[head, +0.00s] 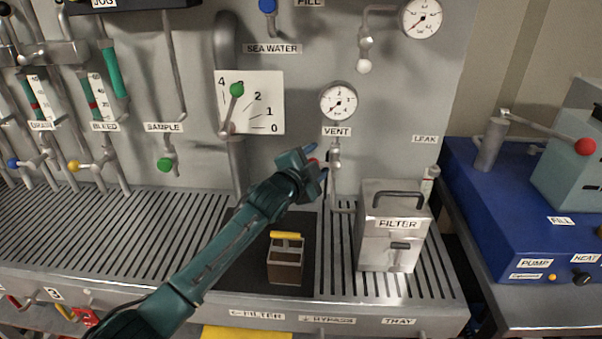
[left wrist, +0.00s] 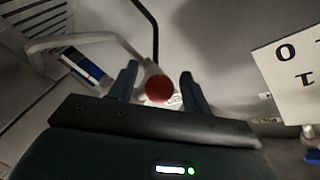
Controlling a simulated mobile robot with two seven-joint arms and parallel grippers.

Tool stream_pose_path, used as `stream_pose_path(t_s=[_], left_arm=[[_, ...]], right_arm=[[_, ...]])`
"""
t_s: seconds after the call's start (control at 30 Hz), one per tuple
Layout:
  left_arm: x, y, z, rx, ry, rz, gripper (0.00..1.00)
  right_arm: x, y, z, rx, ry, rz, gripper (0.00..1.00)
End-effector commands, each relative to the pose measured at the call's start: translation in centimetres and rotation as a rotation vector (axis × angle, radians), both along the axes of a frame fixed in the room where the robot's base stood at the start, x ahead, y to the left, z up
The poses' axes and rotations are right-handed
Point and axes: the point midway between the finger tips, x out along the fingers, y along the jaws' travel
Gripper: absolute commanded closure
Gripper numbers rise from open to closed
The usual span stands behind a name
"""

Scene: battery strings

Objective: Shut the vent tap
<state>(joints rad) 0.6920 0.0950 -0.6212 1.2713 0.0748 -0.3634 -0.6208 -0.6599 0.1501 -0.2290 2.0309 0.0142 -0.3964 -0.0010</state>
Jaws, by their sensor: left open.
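The vent tap (head: 335,156) sits on a thin pipe under the VENT label (head: 337,132) and its round gauge. Its red knob (left wrist: 159,90) shows in the left wrist view between the two fingers, with gaps at the sides. In the head view the knob is largely hidden by my left gripper (head: 318,166), which is at the tap. The left gripper (left wrist: 159,74) is open, and its dark blue fingers stand either side of the knob. My right gripper is in neither view.
A metal FILTER box (head: 390,240) stands right of the tap's pipe on the slatted bench. A small yellow-handled box (head: 285,262) sits below my left arm. A dial with a green-knobbed lever (head: 237,90) is up left on the wall panel.

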Motion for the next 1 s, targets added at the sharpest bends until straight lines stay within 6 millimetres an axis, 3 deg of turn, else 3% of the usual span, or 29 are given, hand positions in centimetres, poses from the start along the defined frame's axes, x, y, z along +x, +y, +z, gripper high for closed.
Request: stream_pose_path(t_s=[0.6,0.8,1.0], left_arm=[[-9.3,4.4,0.9,0.002,0.002,0.000,0.52],[-10.9,5.1,1.2,0.002,0.001,0.000,0.52],[-11.2,5.2,1.3,0.002,0.001,0.000,0.52]], right_arm=[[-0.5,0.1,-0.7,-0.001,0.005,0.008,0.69],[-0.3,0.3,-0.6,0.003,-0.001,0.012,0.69],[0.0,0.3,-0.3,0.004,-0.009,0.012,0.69]])
